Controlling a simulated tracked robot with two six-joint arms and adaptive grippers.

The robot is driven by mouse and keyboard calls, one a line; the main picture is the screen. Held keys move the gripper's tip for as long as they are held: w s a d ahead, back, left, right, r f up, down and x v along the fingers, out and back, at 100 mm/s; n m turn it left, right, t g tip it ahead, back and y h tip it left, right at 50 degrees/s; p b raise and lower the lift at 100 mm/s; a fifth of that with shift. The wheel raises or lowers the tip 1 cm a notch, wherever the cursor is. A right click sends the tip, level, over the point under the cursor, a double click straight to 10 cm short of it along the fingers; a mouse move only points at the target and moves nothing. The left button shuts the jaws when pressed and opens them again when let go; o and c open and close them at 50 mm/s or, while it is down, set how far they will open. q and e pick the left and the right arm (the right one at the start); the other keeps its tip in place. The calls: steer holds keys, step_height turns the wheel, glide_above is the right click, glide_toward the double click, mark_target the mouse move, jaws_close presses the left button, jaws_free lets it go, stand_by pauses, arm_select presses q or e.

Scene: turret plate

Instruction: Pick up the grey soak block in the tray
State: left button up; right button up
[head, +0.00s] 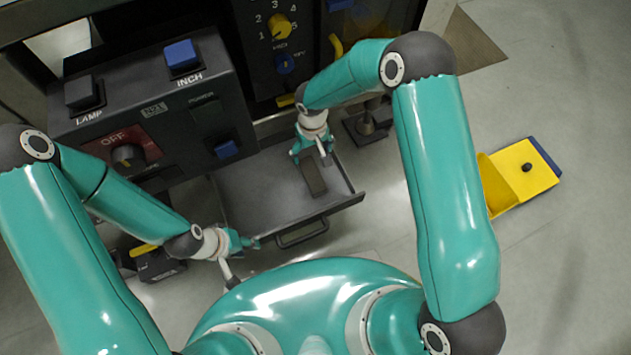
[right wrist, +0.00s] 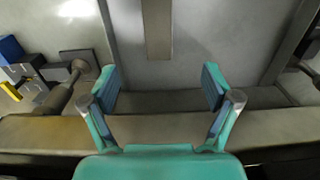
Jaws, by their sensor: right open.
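The grey soak block (head: 314,180) is a dark, narrow bar lying in the grey tray (head: 245,197), towards its right side. In the right wrist view the block (right wrist: 157,28) shows at the top, beyond my fingertips and roughly centred between them. My right gripper (head: 312,156) is over the back part of the tray, at the block's far end. In the right wrist view the right gripper (right wrist: 160,88) is open with nothing between its fingers. My left gripper (head: 250,242) is by the tray's front left corner, away from the block; its jaw opening is unclear.
A dark control panel (head: 150,110) with knobs and buttons stands behind and left of the tray. The tray's front handle (head: 302,233) faces me. A yellow bin (head: 520,178) is on the floor at right.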

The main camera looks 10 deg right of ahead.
steer(key=b, duration=0.3)
glide_toward(312, 173)
steer(key=f, duration=0.3)
steer(key=s+f, duration=0.1)
steer(key=f, duration=0.1)
steer(key=shift+a+f, duration=0.1)
steer(key=shift+f, duration=0.1)
steer(key=shift+w+f+b, duration=0.25)
steer(key=shift+f+b, duration=0.2)
steer(key=shift+f, duration=0.85)
steer(key=shift+w+f+b, duration=0.2)
steer(key=shift+f+b, duration=0.25)
steer(key=shift+f, duration=0.85)
steer(key=c, duration=1.4)
steer(key=shift+o, duration=0.2)
steer(key=shift+r, duration=0.15)
